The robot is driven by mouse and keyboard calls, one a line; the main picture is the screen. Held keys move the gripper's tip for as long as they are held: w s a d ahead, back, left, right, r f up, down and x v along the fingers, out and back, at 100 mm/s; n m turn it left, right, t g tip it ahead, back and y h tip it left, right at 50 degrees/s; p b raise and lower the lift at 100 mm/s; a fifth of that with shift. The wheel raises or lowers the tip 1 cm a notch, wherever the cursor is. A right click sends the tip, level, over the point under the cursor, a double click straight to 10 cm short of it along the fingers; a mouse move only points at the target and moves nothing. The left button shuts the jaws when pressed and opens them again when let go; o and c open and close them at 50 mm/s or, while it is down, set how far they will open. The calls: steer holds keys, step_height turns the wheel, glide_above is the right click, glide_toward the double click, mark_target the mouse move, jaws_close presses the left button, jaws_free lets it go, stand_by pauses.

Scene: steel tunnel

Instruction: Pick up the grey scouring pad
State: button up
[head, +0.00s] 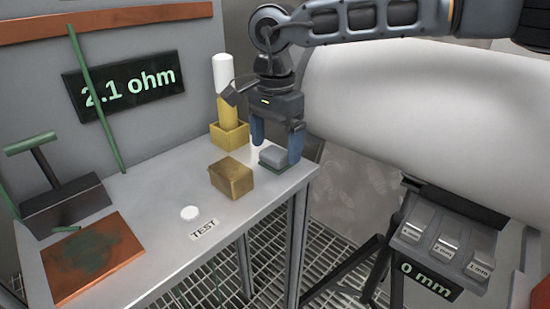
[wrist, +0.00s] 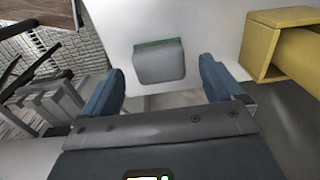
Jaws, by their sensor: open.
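The grey scouring pad (head: 274,156) lies on the light table (head: 160,200) near its right end, with a green layer along its underside. It also shows in the wrist view (wrist: 159,62), just ahead of the fingers and roughly centred between them. My gripper (head: 277,150) is open, pointing down over the pad, with one blue finger on each side of it in the head view. In the wrist view the two fingers (wrist: 160,88) are spread apart with nothing between their tips. I cannot tell the exact height of the fingertips above the table.
A brass-coloured block (head: 231,178) sits left of the pad. A yellow holder (head: 229,135) with a white-topped cylinder (head: 223,75) stands behind. A large white cylinder (head: 420,110) is at right.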

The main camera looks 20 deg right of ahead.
step_height(320, 180, down, 3)
steer(key=shift+r, duration=0.2)
steer(key=c, duration=1)
steer(key=shift+r, duration=0.1)
steer(key=shift+c, duration=0.2)
steer(key=shift+r, duration=0.4)
step_height(320, 180, up, 4)
steer(key=shift+d+f, duration=0.1)
steer(key=shift+f, duration=0.1)
steer(key=s+d+r, duration=0.2)
steer(key=d, duration=0.1)
steer(key=s+d+r, duration=0.2)
steer(key=d, duration=0.1)
steer(key=s+d+r, duration=0.2)
steer(key=d, duration=0.1)
steer(key=shift+s+d+r, duration=0.15)
steer(key=shift+d+r, duration=0.1)
steer(key=shift+d, duration=0.1)
